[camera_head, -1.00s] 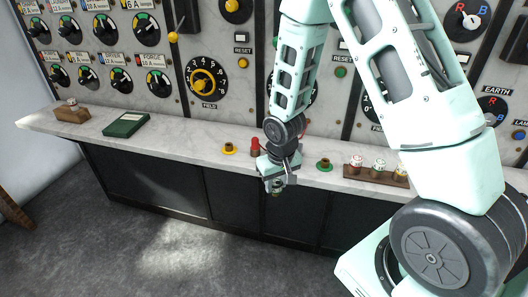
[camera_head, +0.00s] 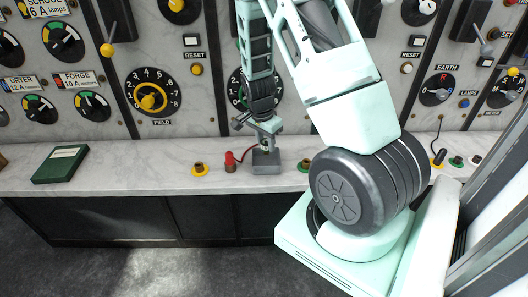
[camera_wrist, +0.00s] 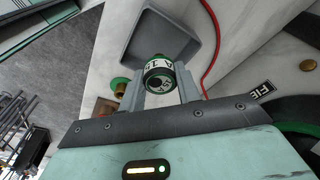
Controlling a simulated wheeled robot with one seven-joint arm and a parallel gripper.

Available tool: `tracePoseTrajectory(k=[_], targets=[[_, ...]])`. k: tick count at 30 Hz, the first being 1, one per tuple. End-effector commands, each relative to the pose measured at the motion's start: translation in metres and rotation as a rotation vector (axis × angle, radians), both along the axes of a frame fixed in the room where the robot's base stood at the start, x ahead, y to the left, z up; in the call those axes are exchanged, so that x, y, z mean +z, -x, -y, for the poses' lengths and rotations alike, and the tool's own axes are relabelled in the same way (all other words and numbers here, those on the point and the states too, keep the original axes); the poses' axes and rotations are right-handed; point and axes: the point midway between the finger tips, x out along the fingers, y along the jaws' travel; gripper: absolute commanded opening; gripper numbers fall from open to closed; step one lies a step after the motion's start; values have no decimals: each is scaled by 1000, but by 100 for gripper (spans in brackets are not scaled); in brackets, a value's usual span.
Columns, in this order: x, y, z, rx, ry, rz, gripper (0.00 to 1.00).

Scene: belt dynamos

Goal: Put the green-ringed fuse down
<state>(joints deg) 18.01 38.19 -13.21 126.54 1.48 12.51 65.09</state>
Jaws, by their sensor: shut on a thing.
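The green-ringed fuse (camera_wrist: 158,72) has a white lettered band and a brass end, and it sits between the two fingers of my gripper (camera_wrist: 160,82) in the wrist view. In the head view my gripper (camera_head: 265,146) points down over a small grey open tray (camera_head: 266,169) on the marble bench. The tray also shows in the wrist view (camera_wrist: 133,50), beyond the fuse, and looks empty where visible. Whether the fuse touches the tray floor, I cannot tell.
A red-handled plug (camera_head: 230,163) with a red cord stands just left of the tray, then a yellow-ringed socket (camera_head: 199,169). A green-ringed socket (camera_head: 303,165) is to the right. A dark green book (camera_head: 60,164) lies far left. The dial panel rises behind.

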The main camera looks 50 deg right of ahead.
Motion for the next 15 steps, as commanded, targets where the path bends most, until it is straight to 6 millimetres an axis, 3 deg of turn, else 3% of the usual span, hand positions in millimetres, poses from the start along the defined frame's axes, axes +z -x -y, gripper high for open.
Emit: tracePoseTrajectory(k=[15], targets=[[-47,-1,0,4,1,1,0]])
